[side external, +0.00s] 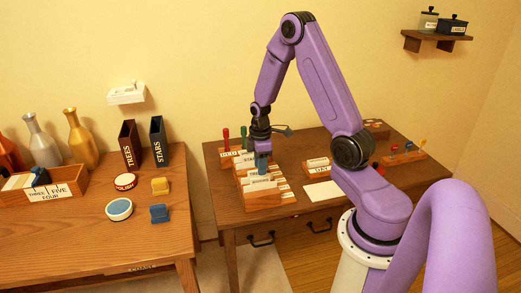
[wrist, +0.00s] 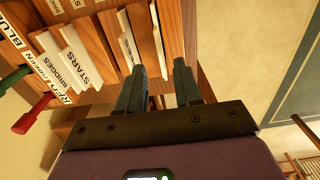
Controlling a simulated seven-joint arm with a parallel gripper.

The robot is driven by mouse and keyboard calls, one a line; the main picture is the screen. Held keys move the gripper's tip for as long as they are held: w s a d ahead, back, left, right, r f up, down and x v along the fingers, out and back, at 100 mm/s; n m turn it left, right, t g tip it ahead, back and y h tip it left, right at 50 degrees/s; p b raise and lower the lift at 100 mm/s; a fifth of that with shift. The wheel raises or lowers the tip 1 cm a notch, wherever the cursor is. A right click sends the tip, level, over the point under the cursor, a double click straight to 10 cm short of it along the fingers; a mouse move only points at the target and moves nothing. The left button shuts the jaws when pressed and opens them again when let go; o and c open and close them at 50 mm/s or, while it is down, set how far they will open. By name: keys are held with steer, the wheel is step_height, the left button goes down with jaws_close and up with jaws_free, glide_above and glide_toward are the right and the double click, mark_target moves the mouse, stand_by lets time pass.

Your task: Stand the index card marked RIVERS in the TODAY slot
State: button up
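My gripper (side external: 263,168) is over the stepped wooden card holder (side external: 263,205) on the right-hand desk. In the wrist view its two dark fingers (wrist: 162,82) are apart, pointing at the holder's edge. Pale cards (wrist: 158,40) stand nearly edge-on at the fingertips; I cannot tell whether one is between them. Cards reading STARS (wrist: 76,58) and BRIDGES (wrist: 68,68) stand further left in the holder. I cannot read RIVERS on any card. A small wooden block (side external: 318,170) with a partly legible label, perhaps TODAY, stands right of the holder.
Red and green handled pieces (wrist: 35,113) stick out near the holder's label end. A blank white sheet (side external: 323,191) lies in front of the small block. A wooden rack with coloured pegs (side external: 403,154) is at the right. The left desk (side external: 95,235) is separated by a gap.

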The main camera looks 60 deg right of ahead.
step_height(320, 180, up, 6)
steer(key=s+a+r+n, duration=0.1)
steer(key=s+a+r, duration=0.2)
steer(key=a, duration=0.5)
steer(key=s+a+r+n, duration=0.1)
steer(key=s+a+r, duration=0.2)
steer(key=a, duration=0.6)
steer(key=s+a+r, duration=0.2)
steer(key=s+a, duration=0.1)
steer(key=s, duration=0.5)
steer(key=s+a+r+n, duration=0.1)
steer(key=s+a+r, duration=0.1)
steer(key=s, duration=0.7)
steer(key=shift+a+n, duration=0.3)
steer(key=shift+a, duration=0.35)
steer(key=shift+w, duration=0.1)
